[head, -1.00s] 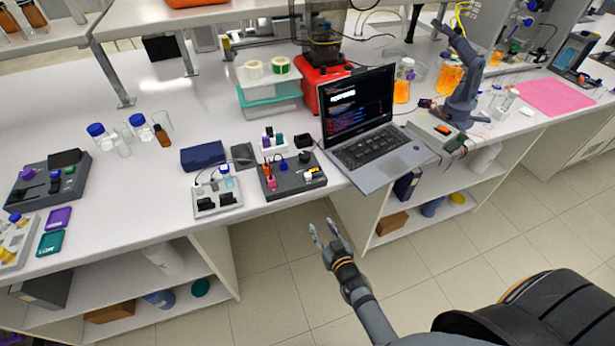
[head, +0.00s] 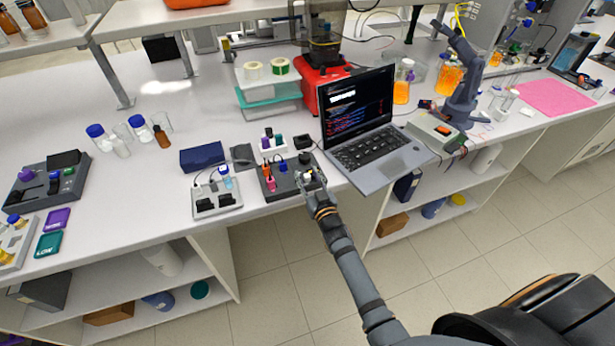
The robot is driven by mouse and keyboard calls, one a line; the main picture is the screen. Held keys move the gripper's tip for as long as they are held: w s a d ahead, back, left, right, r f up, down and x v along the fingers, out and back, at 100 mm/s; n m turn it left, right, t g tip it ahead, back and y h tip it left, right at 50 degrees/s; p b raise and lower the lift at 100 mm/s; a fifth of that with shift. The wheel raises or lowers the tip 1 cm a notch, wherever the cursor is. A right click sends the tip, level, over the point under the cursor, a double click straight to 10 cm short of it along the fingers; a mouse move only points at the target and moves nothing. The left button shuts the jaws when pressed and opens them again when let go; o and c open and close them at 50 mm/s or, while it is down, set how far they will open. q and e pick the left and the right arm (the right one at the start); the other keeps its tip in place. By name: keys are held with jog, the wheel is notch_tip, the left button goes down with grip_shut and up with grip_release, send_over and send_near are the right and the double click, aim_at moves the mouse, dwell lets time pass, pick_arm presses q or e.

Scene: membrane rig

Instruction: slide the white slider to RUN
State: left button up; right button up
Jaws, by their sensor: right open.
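The dark membrane rig (head: 283,187) sits at the bench's front edge, left of the laptop. It carries an orange-red part and a dark blue part on its left and middle. The white slider (head: 306,177) is a small pale piece on its right side, now partly hidden by my right gripper. My right gripper (head: 312,182) is open, with its fingertips at the rig's right front, around or just over the white slider. I cannot tell whether it touches it. The RUN marking is too small to read. My left gripper is not in view.
The open laptop (head: 377,150) stands close on the right of the gripper. A pale grey panel (head: 216,197) with black parts lies left of the rig. A small white rack (head: 272,146) with coloured pieces and a black block (head: 303,142) stand behind it.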

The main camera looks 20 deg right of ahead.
jog(key=shift+w, duration=0.15)
jog(key=shift+c, duration=0.6)
grip_shut()
